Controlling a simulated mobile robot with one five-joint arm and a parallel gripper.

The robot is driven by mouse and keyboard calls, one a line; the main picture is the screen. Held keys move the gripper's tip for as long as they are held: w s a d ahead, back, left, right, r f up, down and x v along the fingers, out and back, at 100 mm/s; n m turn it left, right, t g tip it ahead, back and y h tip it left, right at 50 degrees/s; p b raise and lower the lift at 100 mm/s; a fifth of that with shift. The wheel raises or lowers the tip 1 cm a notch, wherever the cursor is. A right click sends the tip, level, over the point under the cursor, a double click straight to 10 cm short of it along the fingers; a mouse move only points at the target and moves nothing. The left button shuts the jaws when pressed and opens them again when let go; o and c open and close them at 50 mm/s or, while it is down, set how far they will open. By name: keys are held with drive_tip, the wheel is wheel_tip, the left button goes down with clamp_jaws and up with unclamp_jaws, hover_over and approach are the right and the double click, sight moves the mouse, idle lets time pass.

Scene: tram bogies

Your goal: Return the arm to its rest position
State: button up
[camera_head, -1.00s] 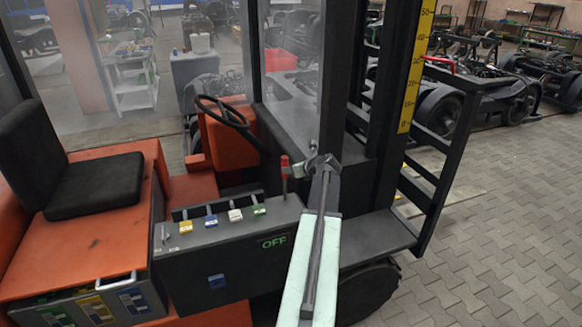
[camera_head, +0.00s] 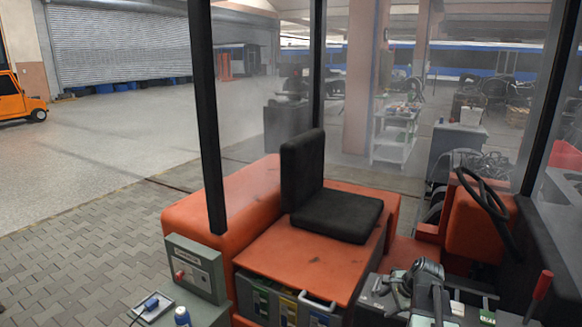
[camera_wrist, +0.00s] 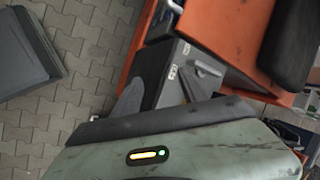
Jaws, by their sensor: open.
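My arm (camera_head: 427,278) shows at the bottom right of the head view, folded low in front of the forklift's lever console (camera_head: 376,290). Its end is small there and hard to make out against the dark console. In the wrist view my gripper (camera_wrist: 163,92) has its two dark grey fingers apart, with nothing seen held between them. Below them is the green housing with a small lit strip, which I take as mine. Beyond the fingers are a dark box and an orange forklift panel (camera_wrist: 228,35).
The orange forklift has a black seat (camera_head: 335,215), a steering wheel (camera_head: 485,205) and a red-knobbed lever (camera_head: 541,285). A grey-green box with a red knob (camera_head: 195,268) stands at lower left, near a blue-capped bottle (camera_head: 182,316). The paved floor (camera_head: 80,240) at left is clear.

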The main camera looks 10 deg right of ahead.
drive_tip(key=s+a+f+n+g, duration=0.1)
drive_tip(key=s+a+n, duration=0.1)
drive_tip(key=a+n, duration=0.4)
drive_tip(key=s+a+f+n+g+h+b, duration=0.1)
drive_tip(key=a+n, duration=0.5)
drive_tip(key=a, duration=0.7)
drive_tip(key=s+a+f+n+g+b, duration=0.1)
drive_tip(key=s+a+f+n+g, duration=0.2)
drive_tip(key=a+n, duration=0.3)
drive_tip(key=s+a, duration=0.1)
drive_tip(key=a, duration=0.3)
drive_tip(key=shift+s+a+n, duration=0.2)
drive_tip(key=shift+s+n, duration=0.1)
